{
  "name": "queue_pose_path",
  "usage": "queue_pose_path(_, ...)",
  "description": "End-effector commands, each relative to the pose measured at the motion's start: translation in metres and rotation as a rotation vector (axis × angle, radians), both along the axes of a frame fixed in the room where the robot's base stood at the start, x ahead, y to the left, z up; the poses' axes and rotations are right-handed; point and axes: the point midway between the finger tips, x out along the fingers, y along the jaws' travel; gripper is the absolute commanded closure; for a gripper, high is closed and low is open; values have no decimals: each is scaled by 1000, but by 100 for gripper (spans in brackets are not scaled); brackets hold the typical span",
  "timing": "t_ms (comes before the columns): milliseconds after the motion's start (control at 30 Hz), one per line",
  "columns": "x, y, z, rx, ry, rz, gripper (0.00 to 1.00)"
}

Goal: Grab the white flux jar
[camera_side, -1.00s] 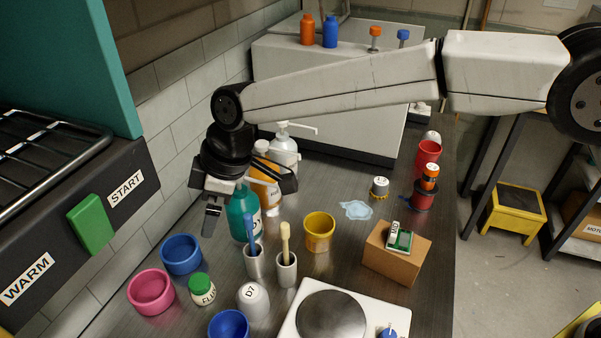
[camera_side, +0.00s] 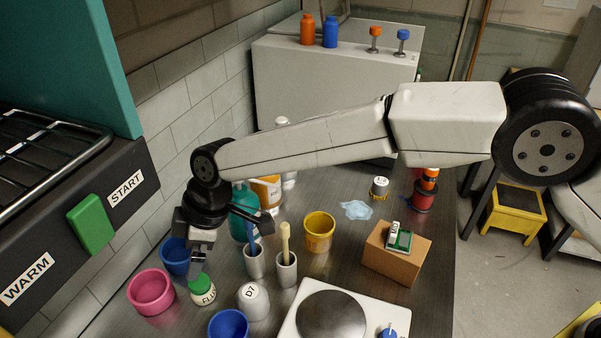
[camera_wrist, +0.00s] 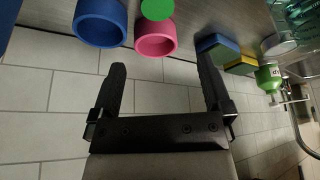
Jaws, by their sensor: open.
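The flux jar (camera_side: 204,297) is a small white jar with a green lid and a "FLU…" label. It stands upright on the bench between the pink bowl and the white D7 cup. In the wrist view only its green lid (camera_wrist: 157,9) shows, at the top edge. My gripper (camera_side: 195,268) points down just above and behind the lid in the side view. Its two fingers are spread wide in the wrist view (camera_wrist: 162,68), with nothing between them. I cannot tell whether a finger touches the lid.
A pink bowl (camera_side: 151,292) and a blue bowl (camera_side: 173,258) stand close left of the jar. The D7 cup (camera_side: 253,303), another blue bowl (camera_side: 228,325) and two brush holders (camera_side: 286,271) crowd the right. A hot plate (camera_side: 300,325) lies farther right.

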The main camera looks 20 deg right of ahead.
Motion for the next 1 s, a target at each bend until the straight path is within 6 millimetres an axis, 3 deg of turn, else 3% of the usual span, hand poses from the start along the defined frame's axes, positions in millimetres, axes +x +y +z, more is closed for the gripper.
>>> queue_pose_path(400,0,0,-47,-2,2,-1,0)
queue_pose_path(767,0,0,-54,-1,1,0,0)
queue_pose_path(1000,0,4,-72,0,1,0,0)
